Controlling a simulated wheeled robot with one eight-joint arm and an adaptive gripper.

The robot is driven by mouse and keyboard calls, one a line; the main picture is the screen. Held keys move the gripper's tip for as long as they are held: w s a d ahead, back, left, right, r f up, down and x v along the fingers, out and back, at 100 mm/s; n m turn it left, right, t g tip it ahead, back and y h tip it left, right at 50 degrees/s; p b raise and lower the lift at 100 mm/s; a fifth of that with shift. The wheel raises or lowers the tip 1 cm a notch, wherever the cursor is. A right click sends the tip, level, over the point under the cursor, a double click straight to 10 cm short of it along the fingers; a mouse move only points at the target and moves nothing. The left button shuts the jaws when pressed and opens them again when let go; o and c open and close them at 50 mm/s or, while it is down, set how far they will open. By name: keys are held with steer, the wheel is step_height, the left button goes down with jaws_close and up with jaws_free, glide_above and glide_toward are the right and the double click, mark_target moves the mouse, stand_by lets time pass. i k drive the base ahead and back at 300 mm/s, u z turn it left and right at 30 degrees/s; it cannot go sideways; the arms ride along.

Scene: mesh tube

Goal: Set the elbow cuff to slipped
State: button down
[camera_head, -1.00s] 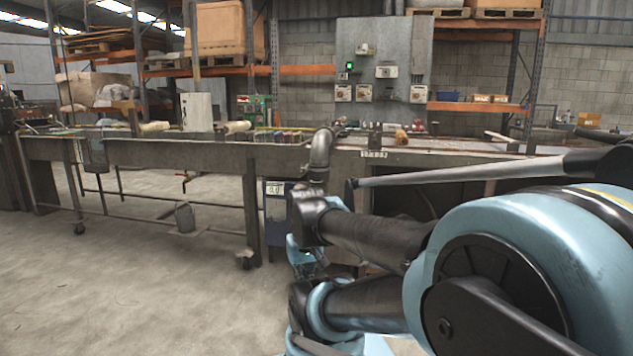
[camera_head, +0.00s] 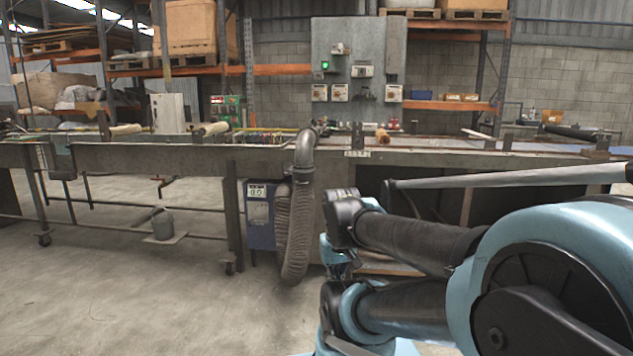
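A grey metal elbow (camera_head: 304,146) stands at the front edge of the long workbench, bent over from the top and pointing down. A ribbed mesh tube (camera_head: 296,232) hangs below it and curves down toward the floor. The cuff (camera_head: 301,175) is at the lower mouth of the elbow, where the tube meets it; how far it is seated is too small to tell. My blue and black arm fills the lower right, to the right of the tube and apart from it in the picture. My gripper's fingertips cannot be made out.
A long workbench (camera_head: 150,158) spans the view. A blue box with a display (camera_head: 259,212) is just left of the tube. A grey can (camera_head: 162,226) stands on the bench's lower frame at left. A control panel (camera_head: 357,66) is behind. The floor at front left is clear.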

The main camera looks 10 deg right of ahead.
mark_target(302, 175)
steer(key=z, duration=0.05)
steer(key=i, duration=1)
steer(key=u, duration=0.05)
